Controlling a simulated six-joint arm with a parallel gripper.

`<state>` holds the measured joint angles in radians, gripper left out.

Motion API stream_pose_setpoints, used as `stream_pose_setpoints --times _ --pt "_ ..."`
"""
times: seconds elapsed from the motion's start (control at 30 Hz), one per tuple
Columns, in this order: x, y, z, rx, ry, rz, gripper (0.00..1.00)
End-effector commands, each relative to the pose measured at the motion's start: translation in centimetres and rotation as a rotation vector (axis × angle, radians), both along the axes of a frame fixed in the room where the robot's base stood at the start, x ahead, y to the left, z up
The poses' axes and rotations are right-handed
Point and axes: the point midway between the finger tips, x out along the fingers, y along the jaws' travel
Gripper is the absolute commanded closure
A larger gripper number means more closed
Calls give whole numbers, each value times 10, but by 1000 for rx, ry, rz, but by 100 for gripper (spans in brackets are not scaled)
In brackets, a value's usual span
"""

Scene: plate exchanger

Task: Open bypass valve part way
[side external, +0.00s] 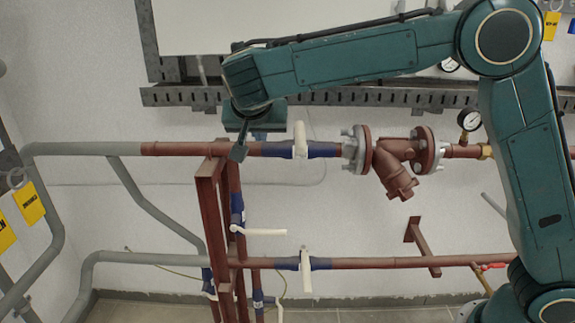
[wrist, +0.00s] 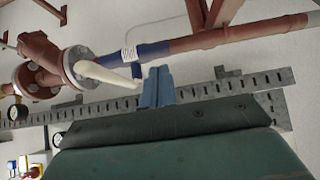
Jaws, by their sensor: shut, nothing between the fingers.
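Several blue-bodied valves with white lever handles show; no label tells which is the bypass valve. In the side view, the upper-pipe valve handle (side external: 300,140) stands upright across its pipe. The vertical-pipe valve handle (side external: 258,231) points right, across its pipe. The lower-pipe valve handle (side external: 305,270) is upright across its pipe. My gripper (side external: 259,136) is by the upper pipe, left of that upper handle. In the wrist view my blue fingers (wrist: 157,72) are shut and empty, near a blue valve body and the end of a white handle (wrist: 108,75). Contact cannot be told.
A flanged red-brown strainer (side external: 396,165) and a gauge (side external: 469,120) are on the upper pipe, right of the valve. A red-brown post (side external: 206,215) stands below my gripper. A perforated grey rail (side external: 390,97) runs along the wall behind.

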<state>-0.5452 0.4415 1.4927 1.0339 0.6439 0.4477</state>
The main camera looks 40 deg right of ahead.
Motion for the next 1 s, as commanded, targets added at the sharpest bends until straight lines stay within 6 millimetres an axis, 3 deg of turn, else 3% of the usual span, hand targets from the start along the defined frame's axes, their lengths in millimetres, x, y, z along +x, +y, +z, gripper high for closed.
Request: stream_pose_setpoints --times 0.27,0.5,0.6,0.73,1.0 --pt "-1 -1 -56 -4 7 1 100" --pt "-1 -1 -151 -5 10 -1 100" --pt "-1 -1 -174 -3 5 0 100" --pt "0 -1 -189 0 2 0 100" --pt "0 -1 -192 0 1 -1 100"
